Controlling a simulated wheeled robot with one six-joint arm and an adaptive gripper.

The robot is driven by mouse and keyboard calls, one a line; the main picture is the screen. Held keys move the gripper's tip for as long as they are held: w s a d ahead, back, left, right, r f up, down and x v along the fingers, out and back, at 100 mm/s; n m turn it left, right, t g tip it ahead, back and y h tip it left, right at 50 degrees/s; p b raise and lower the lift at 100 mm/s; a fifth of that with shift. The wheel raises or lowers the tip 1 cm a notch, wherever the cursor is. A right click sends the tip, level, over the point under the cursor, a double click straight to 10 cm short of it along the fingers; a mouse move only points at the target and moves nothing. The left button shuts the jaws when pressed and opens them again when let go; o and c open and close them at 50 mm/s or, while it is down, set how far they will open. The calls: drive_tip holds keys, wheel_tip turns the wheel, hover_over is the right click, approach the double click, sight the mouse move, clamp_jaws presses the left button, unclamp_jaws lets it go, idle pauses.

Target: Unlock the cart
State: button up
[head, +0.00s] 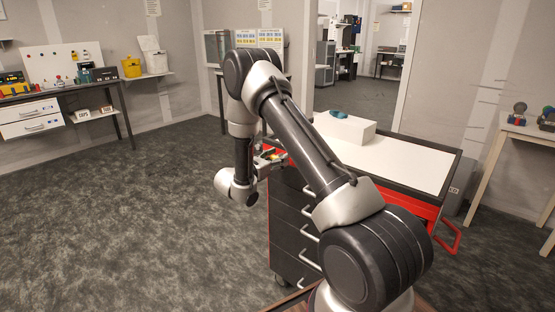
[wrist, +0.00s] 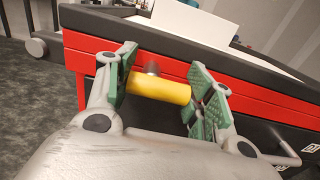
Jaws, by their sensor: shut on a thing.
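The cart (head: 285,238) is a black and red drawer cabinet with a pale top, standing right of centre in the head view. In the wrist view its red upper panel (wrist: 255,98) is close in front of me. A yellow cylinder (wrist: 158,88) stands out from that panel on a short grey metal stem. My gripper (wrist: 160,87) has its green-padded fingers at both ends of the yellow cylinder and is shut on it. In the head view my gripper (head: 268,158) is at the cart's left upper corner, partly hidden by my arm.
A white box (head: 345,130) with a teal object (head: 338,113) on it stands on the cart top. A red handle (head: 450,238) sticks out at the cart's right. A workbench (head: 118,92) stands at the left wall, a small table (head: 490,148) at the right. The floor left of the cart is clear.

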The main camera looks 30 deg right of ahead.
drive_tip(key=shift+n, duration=0.4)
drive_tip(key=n, duration=0.3)
drive_tip(key=shift+w+a+r+n, duration=0.1)
drive_tip(key=shift+w+r+n, duration=0.05)
drive_tip(key=shift+n, duration=0.25)
drive_tip(key=n, duration=0.4)
drive_tip(key=shift+w+r, duration=0.1)
drive_tip(key=shift+w, duration=0.05)
drive_tip(key=n, duration=0.5)
drive_tip(key=shift+w+a, duration=0.15)
drive_tip(key=shift+w, duration=0.05)
drive_tip(key=n, duration=0.4)
drive_tip(key=shift+w, duration=0.2)
drive_tip(key=shift+a+n, duration=0.1)
drive_tip(key=shift+n, duration=0.2)
drive_tip(key=o, duration=1)
drive_tip(key=shift+o, duration=0.2)
